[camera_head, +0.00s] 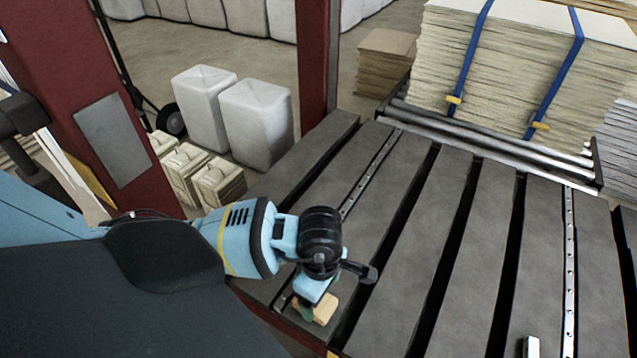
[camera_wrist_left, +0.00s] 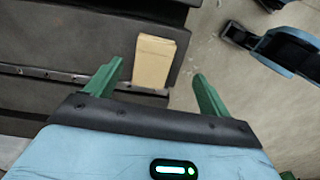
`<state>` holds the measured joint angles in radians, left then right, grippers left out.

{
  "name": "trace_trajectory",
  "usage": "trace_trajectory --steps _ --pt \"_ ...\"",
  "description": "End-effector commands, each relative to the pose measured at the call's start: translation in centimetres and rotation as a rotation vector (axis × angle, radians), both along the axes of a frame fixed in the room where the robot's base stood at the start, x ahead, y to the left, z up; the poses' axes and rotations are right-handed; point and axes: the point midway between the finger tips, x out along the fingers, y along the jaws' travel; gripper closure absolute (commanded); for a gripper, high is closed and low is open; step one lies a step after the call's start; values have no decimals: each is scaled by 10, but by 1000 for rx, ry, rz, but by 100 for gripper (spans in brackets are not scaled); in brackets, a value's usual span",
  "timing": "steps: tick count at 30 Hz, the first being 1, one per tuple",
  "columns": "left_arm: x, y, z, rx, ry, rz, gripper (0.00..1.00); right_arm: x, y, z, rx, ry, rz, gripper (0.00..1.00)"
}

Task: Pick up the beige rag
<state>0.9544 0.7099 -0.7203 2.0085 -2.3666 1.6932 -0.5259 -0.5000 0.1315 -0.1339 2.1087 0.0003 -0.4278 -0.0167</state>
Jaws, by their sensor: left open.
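The beige rag (camera_head: 325,309) is a small folded block lying at the near edge of the grey slatted table (camera_head: 400,220). In the left wrist view the rag (camera_wrist_left: 153,62) shows between and just beyond the green fingers. My left gripper (camera_head: 308,304) points down over the rag, and its wrist and fingers hide part of the rag in the head view. The left gripper (camera_wrist_left: 158,72) is open, with the left finger closer to the rag than the right one. I cannot tell whether the fingers are level with the rag. My right gripper is not in view.
A stack of pale sheets with blue straps (camera_head: 510,65) stands behind rollers at the back right. White canisters (camera_head: 256,122) stand on the floor left of a red post (camera_head: 314,50). A small metal block (camera_head: 531,347) is at the near right. The table's middle is clear.

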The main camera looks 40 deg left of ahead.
Motion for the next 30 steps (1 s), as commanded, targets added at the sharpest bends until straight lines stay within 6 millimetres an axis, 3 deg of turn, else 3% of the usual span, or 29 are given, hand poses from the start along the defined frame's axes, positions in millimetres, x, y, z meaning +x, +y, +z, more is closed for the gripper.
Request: trace_trajectory --steps 7,15,22,30 --pt "6 9 0 43 -15 -6 18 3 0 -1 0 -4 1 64" --pt "5 9 -24 41 -13 -4 18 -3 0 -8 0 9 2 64" --pt "5 10 -28 40 -13 -4 18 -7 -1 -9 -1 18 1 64" --pt "3 15 -63 38 -10 -3 18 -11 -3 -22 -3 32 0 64"
